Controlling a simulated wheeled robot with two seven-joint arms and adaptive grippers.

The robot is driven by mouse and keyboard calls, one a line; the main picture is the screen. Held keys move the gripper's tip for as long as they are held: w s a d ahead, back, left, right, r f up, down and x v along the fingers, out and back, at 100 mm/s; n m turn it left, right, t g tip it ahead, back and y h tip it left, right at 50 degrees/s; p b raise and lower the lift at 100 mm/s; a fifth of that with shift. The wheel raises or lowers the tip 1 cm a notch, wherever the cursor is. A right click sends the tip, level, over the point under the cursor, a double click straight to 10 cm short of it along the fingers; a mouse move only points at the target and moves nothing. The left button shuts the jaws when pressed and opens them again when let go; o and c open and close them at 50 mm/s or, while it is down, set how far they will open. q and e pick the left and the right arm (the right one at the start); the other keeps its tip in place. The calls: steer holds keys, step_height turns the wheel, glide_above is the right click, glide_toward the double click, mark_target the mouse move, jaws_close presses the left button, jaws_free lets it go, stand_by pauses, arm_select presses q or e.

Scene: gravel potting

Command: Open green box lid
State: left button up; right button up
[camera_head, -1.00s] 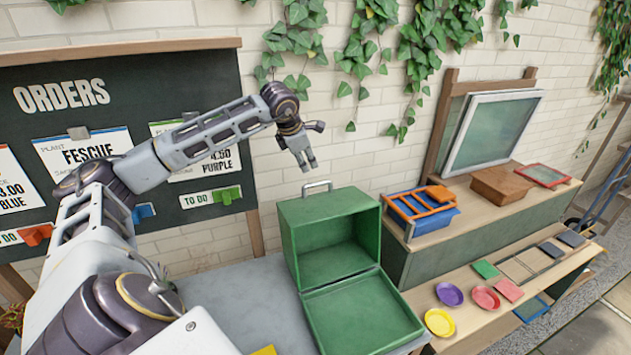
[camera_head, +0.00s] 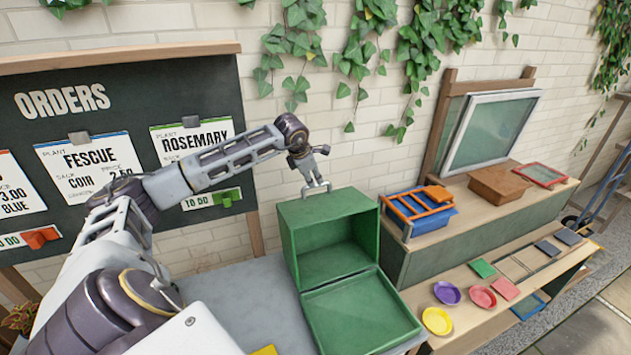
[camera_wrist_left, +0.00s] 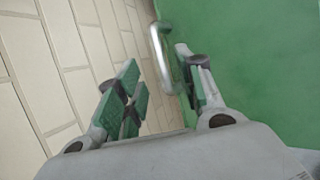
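The green box (camera_head: 290,245) stands on the grey table with its hollow front uncovered. A flatter green panel (camera_head: 360,312) lies in front, joined along its lower edge. A metal handle (camera_head: 317,189) sits on the box's top. My left gripper (camera_head: 312,177) is just above the box, at the handle, pointing down. In the left wrist view the fingers of this gripper (camera_wrist_left: 162,88) are apart, and the handle (camera_wrist_left: 163,55) shows between them, nearer the right finger. Whether they touch it I cannot tell. My right gripper is not in view.
A brick wall (camera_head: 350,150) is close behind the box, and the orders board (camera_head: 120,100) is at left. A wooden bench (camera_head: 470,225) with a blue tray (camera_head: 432,220) and coloured saucers (camera_head: 448,293) stands at right.

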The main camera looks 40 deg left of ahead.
mark_target(316, 184)
arm_select(q)
steer(key=shift+p+x, duration=0.5)
steer(key=shift+x, duration=2)
jaws_close()
